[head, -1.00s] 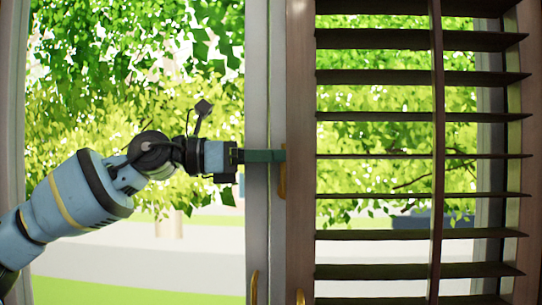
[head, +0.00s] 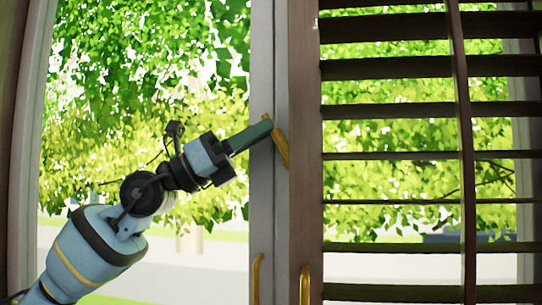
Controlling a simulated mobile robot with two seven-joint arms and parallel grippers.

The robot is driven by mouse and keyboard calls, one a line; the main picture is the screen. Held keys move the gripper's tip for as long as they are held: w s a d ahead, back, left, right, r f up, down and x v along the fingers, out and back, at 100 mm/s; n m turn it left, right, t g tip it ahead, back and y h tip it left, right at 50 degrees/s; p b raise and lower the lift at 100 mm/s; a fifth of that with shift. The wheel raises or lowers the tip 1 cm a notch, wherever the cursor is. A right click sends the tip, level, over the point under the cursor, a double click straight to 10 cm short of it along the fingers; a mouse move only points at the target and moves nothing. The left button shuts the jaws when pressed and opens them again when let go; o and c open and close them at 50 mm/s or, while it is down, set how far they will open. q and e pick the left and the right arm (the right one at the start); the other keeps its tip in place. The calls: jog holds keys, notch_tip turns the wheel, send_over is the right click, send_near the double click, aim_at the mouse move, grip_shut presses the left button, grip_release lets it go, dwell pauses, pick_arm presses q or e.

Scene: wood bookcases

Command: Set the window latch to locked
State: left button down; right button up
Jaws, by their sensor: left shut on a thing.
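The window latch (head: 281,148) is a small gold handle on the frame post between the clear pane and the shuttered side. It is tilted, its top leaning left and its lower end to the right. My left gripper (head: 266,126) comes in from the left, tilted upward, with its green fingers shut on the latch near its upper end. The fingers hide part of the latch. My right gripper is not in view.
Two gold pull handles sit lower down, one on the light frame (head: 256,280) and one on the brown frame (head: 304,286). Brown shutter slats (head: 390,110) fill the right side. The clear window pane lies behind my left arm.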

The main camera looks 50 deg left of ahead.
pick_arm(q)
jog(key=shift+s+a+f+t+b, duration=0.1)
jog(key=shift+f+t+b, duration=0.15)
jog(key=shift+t+b, duration=0.4)
jog(key=c, duration=1.8)
grip_release()
jog(key=shift+o, duration=0.3)
